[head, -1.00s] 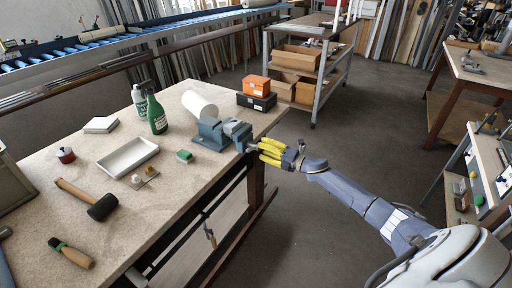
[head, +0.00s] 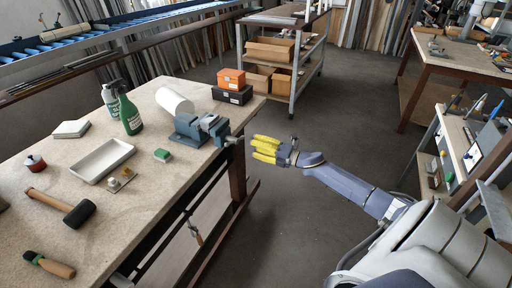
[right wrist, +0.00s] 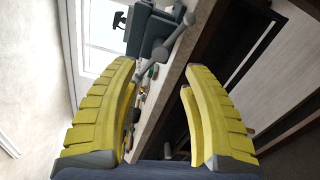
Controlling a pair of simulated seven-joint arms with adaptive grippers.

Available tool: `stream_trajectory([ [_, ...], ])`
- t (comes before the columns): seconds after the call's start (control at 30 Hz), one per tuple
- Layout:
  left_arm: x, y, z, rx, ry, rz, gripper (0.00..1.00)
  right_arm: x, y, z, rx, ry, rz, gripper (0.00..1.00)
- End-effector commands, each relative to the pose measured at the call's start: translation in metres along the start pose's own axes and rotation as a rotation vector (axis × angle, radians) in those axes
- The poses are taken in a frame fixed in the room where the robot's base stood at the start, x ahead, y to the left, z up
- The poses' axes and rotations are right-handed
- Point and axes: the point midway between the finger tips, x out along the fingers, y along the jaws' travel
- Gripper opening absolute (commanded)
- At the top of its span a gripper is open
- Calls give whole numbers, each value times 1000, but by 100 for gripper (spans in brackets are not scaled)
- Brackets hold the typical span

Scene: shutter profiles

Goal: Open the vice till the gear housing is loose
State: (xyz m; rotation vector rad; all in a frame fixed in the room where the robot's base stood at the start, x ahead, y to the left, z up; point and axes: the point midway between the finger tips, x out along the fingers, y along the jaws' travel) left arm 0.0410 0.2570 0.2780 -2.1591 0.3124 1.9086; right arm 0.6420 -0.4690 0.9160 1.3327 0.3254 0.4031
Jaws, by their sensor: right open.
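The blue-grey vice (head: 188,128) stands on the workbench's right edge, its screw end and handle (head: 236,139) pointing out past the edge. In the right wrist view the handle (right wrist: 176,36) is a grey bar with a ball end, slanting across in front of the vice body (right wrist: 146,32). I cannot clearly tell the gear housing from the vice's jaws. My right gripper (head: 253,147) has yellow fingers, is open and empty, and is just off the handle's outer end. In the right wrist view the handle lies beyond the gap between the open fingertips (right wrist: 160,70). My left gripper is not in view.
The workbench (head: 150,200) holds a green bottle (head: 130,115), a white roll (head: 174,101), a white tray (head: 100,162), a mallet (head: 78,213) and an orange box (head: 231,78) on a black one. The floor (head: 300,215) right of the bench is clear.

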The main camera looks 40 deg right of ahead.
Motion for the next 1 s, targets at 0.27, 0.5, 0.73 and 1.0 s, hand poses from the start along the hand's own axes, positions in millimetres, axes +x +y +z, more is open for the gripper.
stream_trajectory([
  [0.27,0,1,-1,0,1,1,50,-40,-29,-8,40,-4,-57,47],
  [0.5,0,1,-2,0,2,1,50,-76,-9,-4,287,-5,-23,47],
  [0.73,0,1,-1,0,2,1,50,-69,1,-4,400,4,1,47],
  [1.0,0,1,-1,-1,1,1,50,-39,1,-4,401,4,3,47],
])
